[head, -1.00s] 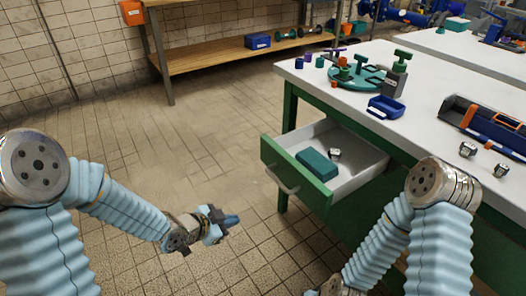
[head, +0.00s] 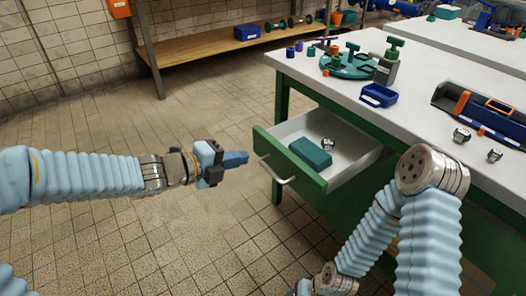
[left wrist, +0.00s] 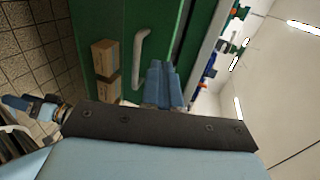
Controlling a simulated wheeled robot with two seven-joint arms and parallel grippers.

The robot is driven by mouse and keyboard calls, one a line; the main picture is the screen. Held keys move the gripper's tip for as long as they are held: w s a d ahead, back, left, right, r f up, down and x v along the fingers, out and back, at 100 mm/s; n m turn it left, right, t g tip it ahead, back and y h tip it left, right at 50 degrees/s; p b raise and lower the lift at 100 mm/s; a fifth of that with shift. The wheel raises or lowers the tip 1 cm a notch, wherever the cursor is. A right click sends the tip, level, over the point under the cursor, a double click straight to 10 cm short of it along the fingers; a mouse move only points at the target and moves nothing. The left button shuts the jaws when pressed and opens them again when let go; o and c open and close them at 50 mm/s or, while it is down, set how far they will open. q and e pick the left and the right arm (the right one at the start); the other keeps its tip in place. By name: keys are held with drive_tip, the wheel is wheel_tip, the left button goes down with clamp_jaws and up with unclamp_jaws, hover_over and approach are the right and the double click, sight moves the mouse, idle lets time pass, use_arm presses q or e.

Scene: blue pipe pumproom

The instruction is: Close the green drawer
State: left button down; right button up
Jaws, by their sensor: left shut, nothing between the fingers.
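The green drawer (head: 290,168) stands pulled out of the green workbench, with a pale metal handle (head: 275,172) on its front. A teal box (head: 310,153) and a small metal nut (head: 327,144) lie inside it. My left gripper (head: 240,158) is shut and empty, just left of the drawer front and apart from it in the head view. In the left wrist view its blue fingers (left wrist: 160,82) point toward the green front, beside the handle (left wrist: 138,58). My right gripper (head: 302,287) is low at the bottom edge, mostly cut off; its jaws are unclear.
The white benchtop (head: 420,115) holds a blue tray (head: 379,95), a green round fixture (head: 345,68) and a toolbox (head: 485,112). A wooden shelf bench (head: 205,50) stands at the back wall. The tiled floor left of the drawer is clear.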

sight(274, 147)
use_arm(q)
drive_tip(key=x, duration=0.5)
drive_tip(key=r+x, duration=0.1)
drive_tip(key=x, duration=0.1)
drive_tip(key=shift+w+d, duration=0.25)
drive_tip(key=shift+d, duration=0.05)
drive_tip(key=shift+w+d+f, duration=0.1)
drive_tip(key=shift+w+d, duration=0.15)
drive_tip(key=shift+d, duration=0.2)
drive_tip(key=w+d, duration=0.1)
drive_tip(key=d, duration=0.1)
drive_tip(key=w+d, duration=0.2)
drive_tip(key=w+d+b, duration=0.1)
drive_tip(key=w+d, duration=0.1)
drive_tip(key=d, duration=0.1)
drive_tip(key=w+d, duration=0.2)
drive_tip(key=w+d+p, duration=0.1)
drive_tip(key=d, duration=0.2)
drive_tip(key=w+d, duration=0.2)
drive_tip(key=shift+w+d+p, duration=0.35)
drive_tip(key=shift+w+p, duration=0.05)
